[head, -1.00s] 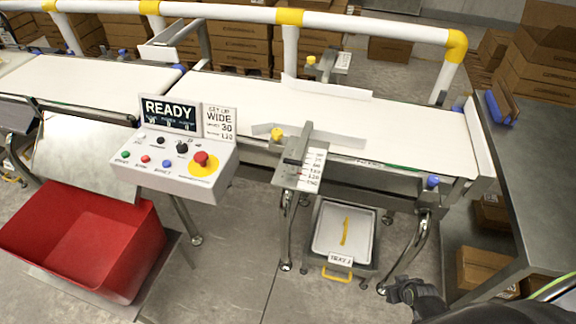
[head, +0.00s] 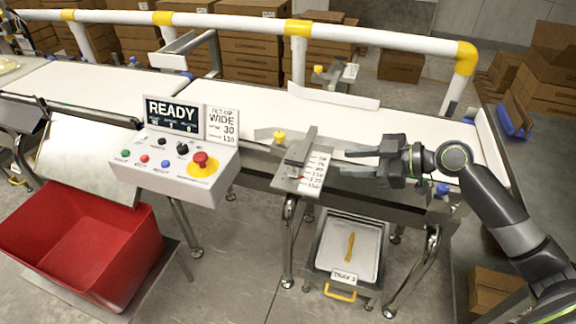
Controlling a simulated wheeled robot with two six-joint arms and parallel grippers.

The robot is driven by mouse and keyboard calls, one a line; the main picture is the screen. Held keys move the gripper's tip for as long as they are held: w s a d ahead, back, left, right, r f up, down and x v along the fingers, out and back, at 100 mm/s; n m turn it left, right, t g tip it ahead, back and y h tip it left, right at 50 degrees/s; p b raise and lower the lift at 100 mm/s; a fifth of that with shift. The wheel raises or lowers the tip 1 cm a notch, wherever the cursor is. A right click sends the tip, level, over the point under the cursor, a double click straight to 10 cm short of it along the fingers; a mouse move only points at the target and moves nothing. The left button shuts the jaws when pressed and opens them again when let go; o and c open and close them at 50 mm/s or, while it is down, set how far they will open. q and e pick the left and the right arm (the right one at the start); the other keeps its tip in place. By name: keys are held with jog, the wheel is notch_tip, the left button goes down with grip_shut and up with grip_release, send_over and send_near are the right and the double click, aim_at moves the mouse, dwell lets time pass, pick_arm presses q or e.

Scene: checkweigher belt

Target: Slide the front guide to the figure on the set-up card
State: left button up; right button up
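The front guide (head: 262,134) is a pale rail along the belt's near side; my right gripper hides part of its right end. A yellow knob (head: 280,136) and a grey slide bar (head: 301,148) stand at its middle. A white scale plate (head: 314,168) with printed figures and a small red mark lies beside the bar. My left gripper is out of view.
The control box (head: 175,170) with READY display and red stop button stands left of the scale. A tray (head: 338,262) sits underneath; a red bin (head: 80,240) stands at left.

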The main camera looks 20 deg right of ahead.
aim_at(296, 164)
jog(key=p+x, duration=0.3)
jog(key=x, duration=1.4)
jog(key=shift+d, duration=0.15)
grip_shut()
